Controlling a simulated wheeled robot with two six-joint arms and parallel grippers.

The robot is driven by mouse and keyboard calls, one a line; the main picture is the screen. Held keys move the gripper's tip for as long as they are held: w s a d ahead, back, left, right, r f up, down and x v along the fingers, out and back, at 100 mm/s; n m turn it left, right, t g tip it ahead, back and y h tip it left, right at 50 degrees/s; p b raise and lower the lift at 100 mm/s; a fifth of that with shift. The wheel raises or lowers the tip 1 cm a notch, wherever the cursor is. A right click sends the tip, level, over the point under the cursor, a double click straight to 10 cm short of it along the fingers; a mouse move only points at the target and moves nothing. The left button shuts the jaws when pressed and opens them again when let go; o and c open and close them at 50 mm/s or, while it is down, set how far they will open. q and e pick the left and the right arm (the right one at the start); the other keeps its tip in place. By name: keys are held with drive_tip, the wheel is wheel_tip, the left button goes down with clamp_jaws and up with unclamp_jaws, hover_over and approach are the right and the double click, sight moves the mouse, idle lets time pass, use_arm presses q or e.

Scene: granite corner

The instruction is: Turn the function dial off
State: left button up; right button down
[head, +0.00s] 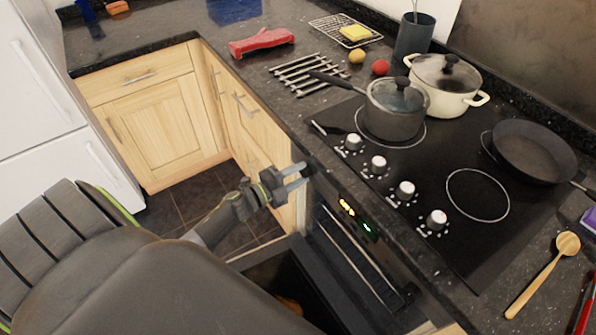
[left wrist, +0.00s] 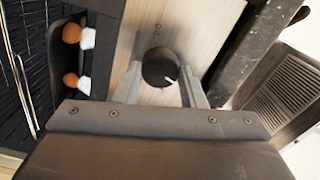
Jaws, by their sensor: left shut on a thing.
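The function dial (left wrist: 160,67) is a round dark knob with a white pointer mark, on a pale panel in the left wrist view. Its pointer slants toward the lower right of that picture. My left gripper (left wrist: 158,85) has a finger on each side of the dial and is shut on it. In the head view my left gripper (head: 298,178) is at the oven's front panel, beside the lit display (head: 348,208); the dial cannot be made out there. My right gripper is not in view.
The oven door (head: 300,285) hangs open below the panel. Above are the cooktop (head: 440,240) with several white-topped knobs, a grey saucepan (head: 393,115), a cream pot (head: 440,90) and a frying pan (head: 533,150). A wooden spoon (head: 545,275) lies on the right.

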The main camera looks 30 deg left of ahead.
use_arm(q)
drive_tip(key=shift+n+p, duration=0.6)
drive_tip(key=shift+n, duration=0.9)
drive_tip(key=o, duration=1)
drive_tip(key=shift+b+v, duration=1.7)
drive_tip(key=shift+v, duration=7)
